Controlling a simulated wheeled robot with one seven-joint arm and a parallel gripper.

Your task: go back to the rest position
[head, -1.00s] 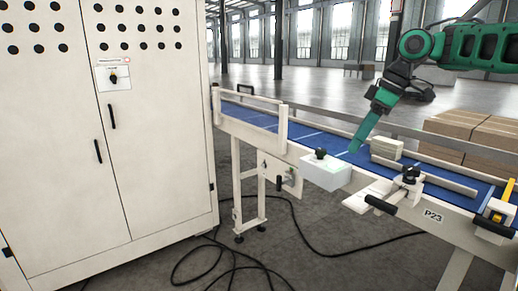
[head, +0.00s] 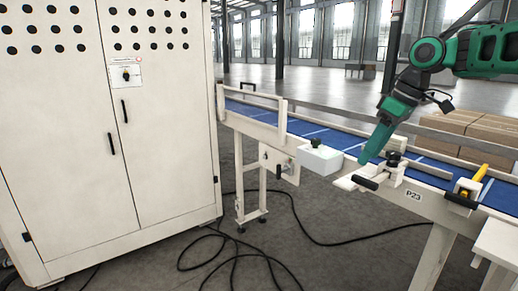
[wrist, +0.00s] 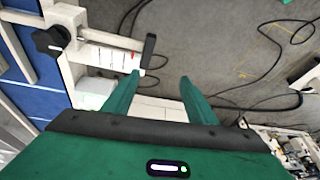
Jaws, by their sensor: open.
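My gripper (head: 364,160) is green and points down at the near edge of the blue conveyor (head: 325,137) in the head view. In the wrist view my gripper (wrist: 158,80) has its two fingers apart, with nothing between them but the background below. A white bracket with a black knob and handle (head: 368,182) is just below and right of the fingertips in the head view. The wrist view also shows a black knob (wrist: 50,40) on a white clamp at upper left.
A white box with a black knob (head: 319,160) is on the conveyor's near side. A tall white cabinet (head: 160,160) stands at left. Cardboard boxes (head: 465,130) are behind the conveyor. A black cable (head: 290,215) lies on the open grey floor. A yellow-handled part (head: 478,174) is at right.

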